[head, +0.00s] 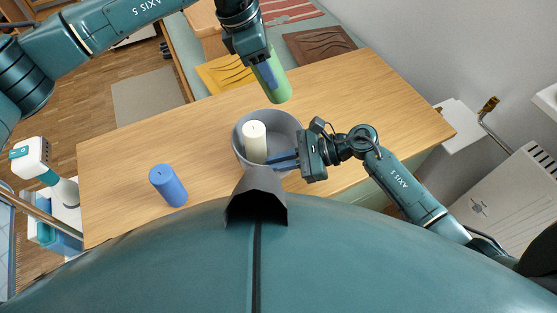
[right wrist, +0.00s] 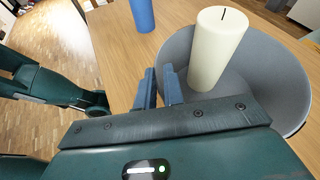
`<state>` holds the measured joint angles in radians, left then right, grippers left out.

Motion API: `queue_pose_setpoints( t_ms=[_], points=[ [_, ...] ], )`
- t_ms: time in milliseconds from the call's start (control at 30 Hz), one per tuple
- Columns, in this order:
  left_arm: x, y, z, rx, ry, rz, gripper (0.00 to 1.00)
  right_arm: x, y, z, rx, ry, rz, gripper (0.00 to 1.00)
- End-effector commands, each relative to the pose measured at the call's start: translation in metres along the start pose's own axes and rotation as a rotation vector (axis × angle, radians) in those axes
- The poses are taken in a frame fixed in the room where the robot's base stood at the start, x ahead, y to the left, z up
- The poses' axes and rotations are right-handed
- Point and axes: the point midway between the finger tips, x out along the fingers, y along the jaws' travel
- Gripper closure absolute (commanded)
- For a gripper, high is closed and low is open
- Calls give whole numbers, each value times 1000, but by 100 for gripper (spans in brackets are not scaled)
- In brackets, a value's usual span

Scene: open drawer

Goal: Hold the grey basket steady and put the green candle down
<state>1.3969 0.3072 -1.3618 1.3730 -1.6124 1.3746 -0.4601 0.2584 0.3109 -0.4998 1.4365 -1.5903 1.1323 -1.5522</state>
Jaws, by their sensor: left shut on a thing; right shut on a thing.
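The grey basket (head: 288,125) stands on the wooden table, and its bowl-like inside shows in the right wrist view (right wrist: 268,82). A cream candle (head: 254,144) stands upright in it; it also shows in the right wrist view (right wrist: 217,48). My left gripper (head: 266,72) is shut on the green candle (head: 277,89) and holds it tilted, near the basket's far rim in the head view.
A blue candle (head: 168,186) stands on the table (head: 120,165) left of the basket. The table is bare to the right and far left. Yellow (head: 224,74) and brown (head: 318,45) carved panels lie beyond its far edge.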

Motion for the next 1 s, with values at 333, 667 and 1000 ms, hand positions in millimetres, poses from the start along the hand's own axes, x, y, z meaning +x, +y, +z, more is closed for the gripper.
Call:
queue_pose_setpoints(
  t_ms=[333, 667, 1000],
  points=[
    [10, 0, -4, -1, 0, 0, 82, 0, 1, -2, 3, 2, 2, 100],
    [32, 0, -11, 0, -2, -1, 82, 0, 1, -2, 4, 3, 2, 100],
    [55, 0, -19, 0, -2, -1, 82, 0, 2, -2, 5, 4, 2, 100]
  ],
)
